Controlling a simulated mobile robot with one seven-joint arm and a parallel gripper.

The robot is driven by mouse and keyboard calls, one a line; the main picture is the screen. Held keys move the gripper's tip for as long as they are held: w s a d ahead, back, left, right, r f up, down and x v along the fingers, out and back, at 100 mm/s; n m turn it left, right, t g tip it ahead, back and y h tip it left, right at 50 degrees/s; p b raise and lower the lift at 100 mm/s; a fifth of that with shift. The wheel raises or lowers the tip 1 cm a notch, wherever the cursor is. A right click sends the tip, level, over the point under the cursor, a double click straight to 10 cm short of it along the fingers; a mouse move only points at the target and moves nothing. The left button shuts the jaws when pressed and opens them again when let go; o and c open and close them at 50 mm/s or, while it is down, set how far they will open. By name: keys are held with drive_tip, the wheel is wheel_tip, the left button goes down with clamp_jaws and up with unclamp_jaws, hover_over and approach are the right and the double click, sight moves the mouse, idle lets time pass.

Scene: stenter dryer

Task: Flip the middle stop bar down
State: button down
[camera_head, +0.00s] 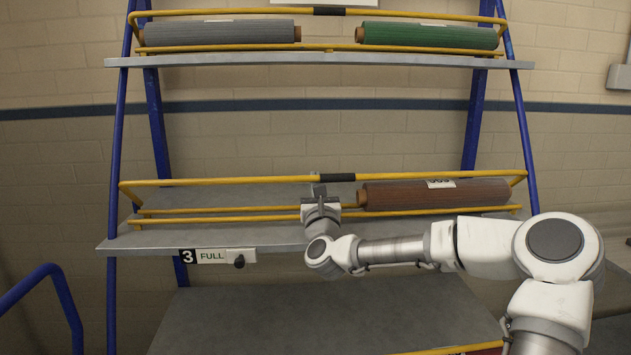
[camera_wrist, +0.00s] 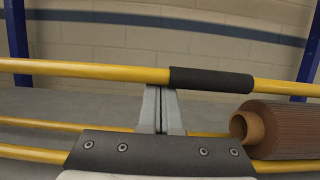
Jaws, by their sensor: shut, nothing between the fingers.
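The middle stop bar (camera_head: 230,181) is a yellow bar with a black grip sleeve (camera_head: 337,177) at its centre. It stands raised above the lower yellow rails along the front of the middle shelf. It also crosses the wrist view (camera_wrist: 90,71), with the black sleeve (camera_wrist: 211,80) right of centre. My gripper (camera_head: 318,187) is shut and empty at the bar, just left of the sleeve. In the wrist view my fingertips (camera_wrist: 160,90) are together just below the bar, near the sleeve's left end. I cannot tell whether they touch the bar.
A brown roll (camera_head: 435,194) lies on the middle shelf (camera_head: 205,238), right of my gripper; the shelf's left part is empty. The upper shelf (camera_head: 320,60) holds a grey roll (camera_head: 220,33) and a green roll (camera_head: 430,36). A "3 FULL" sign (camera_head: 211,256) hangs below the middle shelf.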

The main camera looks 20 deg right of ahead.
drive_tip(key=shift+s+a+f+b, duration=0.1)
drive_tip(key=shift+s+f+b, duration=0.25)
drive_tip(key=shift+s+f, duration=0.1)
idle(0.5)
drive_tip(key=shift+s+f, duration=0.1)
drive_tip(key=shift+s, duration=0.05)
drive_tip(key=b+v, duration=0.4)
drive_tip(key=v, duration=1.3)
drive_tip(key=shift+f, duration=0.1)
